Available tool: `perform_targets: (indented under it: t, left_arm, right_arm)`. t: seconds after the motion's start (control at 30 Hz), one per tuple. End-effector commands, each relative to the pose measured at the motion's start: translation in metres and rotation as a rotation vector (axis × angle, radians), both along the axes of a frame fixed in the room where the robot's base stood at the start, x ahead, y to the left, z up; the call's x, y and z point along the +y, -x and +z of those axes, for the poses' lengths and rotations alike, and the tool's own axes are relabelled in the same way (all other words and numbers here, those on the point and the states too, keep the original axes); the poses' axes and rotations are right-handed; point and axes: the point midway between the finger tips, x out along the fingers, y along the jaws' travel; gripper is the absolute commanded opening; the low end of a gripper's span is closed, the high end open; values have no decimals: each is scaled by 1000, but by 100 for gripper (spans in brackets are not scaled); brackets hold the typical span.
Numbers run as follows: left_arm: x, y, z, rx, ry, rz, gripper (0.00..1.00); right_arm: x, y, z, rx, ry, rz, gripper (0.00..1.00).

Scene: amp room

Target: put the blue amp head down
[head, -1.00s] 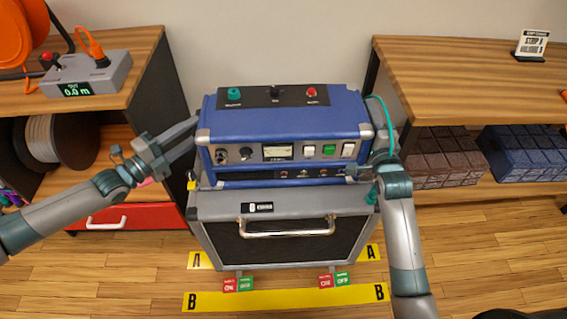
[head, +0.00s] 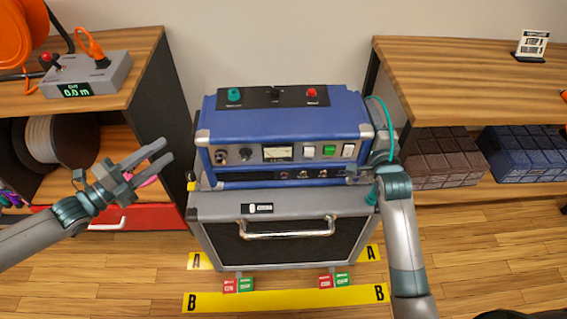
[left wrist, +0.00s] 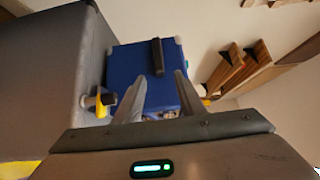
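The blue amp head (head: 284,126) sits on top of the grey speaker cabinet (head: 218,205), its knobs, meter and switches facing me. My left gripper (head: 166,157) is open and empty, clear of the amp head's left side. In the left wrist view the amp head's blue side (left wrist: 135,65) with a dark strap handle lies beyond my open fingers (left wrist: 154,92). My right gripper (head: 372,172) is at the amp head's right end. Its fingers are largely hidden there, so I cannot tell whether they grip. A teal cable loops over my right wrist.
Yellow floor strips marked A (head: 201,261) and B (head: 285,300) lie before the cabinet, with red and green tags between them. A wooden shelf with a grey control box (head: 86,80) stands left.

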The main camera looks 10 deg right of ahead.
Motion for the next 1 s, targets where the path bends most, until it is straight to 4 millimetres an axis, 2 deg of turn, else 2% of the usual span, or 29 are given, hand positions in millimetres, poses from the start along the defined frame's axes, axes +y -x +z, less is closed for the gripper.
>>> perform_targets:
  t: [0.2, 0.67, 0.87, 1.0]
  left_arm:
    - [13, 11, 0, 1, 0, 0, 36]
    - [14, 12, 0, 0, 0, 0, 36]
    - [14, 12, 0, 0, 0, 0, 36]
    - [14, 12, 0, 0, 0, 0, 36]
  right_arm:
    - [0, 0, 0, 0, 0, 0, 36]
    - [0, 1, 0, 0, 0, 0, 36]
    - [1, 14, -1, 1, -1, 0, 36]
    - [3, 32, -1, 2, -1, 0, 36]
